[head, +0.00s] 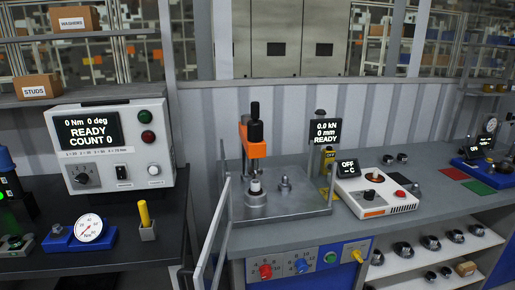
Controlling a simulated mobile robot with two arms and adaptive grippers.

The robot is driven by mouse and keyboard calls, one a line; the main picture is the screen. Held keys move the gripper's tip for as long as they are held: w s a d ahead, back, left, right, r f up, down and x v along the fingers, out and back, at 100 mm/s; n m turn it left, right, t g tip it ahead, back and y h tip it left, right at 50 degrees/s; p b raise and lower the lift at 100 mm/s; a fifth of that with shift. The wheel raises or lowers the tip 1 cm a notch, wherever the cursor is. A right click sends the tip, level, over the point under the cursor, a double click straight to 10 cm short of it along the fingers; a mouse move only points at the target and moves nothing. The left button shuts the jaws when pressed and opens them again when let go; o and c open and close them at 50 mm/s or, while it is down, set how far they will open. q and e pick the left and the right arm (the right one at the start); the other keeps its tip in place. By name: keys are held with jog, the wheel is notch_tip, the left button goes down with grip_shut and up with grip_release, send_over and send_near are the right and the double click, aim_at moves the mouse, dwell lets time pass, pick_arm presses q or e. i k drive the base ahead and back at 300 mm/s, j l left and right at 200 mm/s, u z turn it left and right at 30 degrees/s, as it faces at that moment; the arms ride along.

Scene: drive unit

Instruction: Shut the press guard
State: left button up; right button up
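The press (254,143) stands on the grey bench, with an orange head, a black top and a metal base plate (290,207). The press guard (211,238) is a thin pale frame at the left of the press. It stands open, swung out toward me past the front edge of the bench, and its lower end runs out of the picture. A small silver part (255,186) sits under the press head. Neither of my grippers shows in the head view.
A display reading 0.0 kN, 0 mm, READY (325,131) stands behind the press. A white control box (375,193) is right of it. A torque tester (112,147) and yellow-handled tool (145,215) are left.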

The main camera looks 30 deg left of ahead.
aim_at(197, 273)
jog(key=j+u, duration=0.1)
jog(key=j, duration=0.4)
jog(key=i+j+u, duration=0.1)
jog(key=j, duration=0.4)
jog(key=i+j+u, duration=0.1)
jog(key=j, duration=0.4)
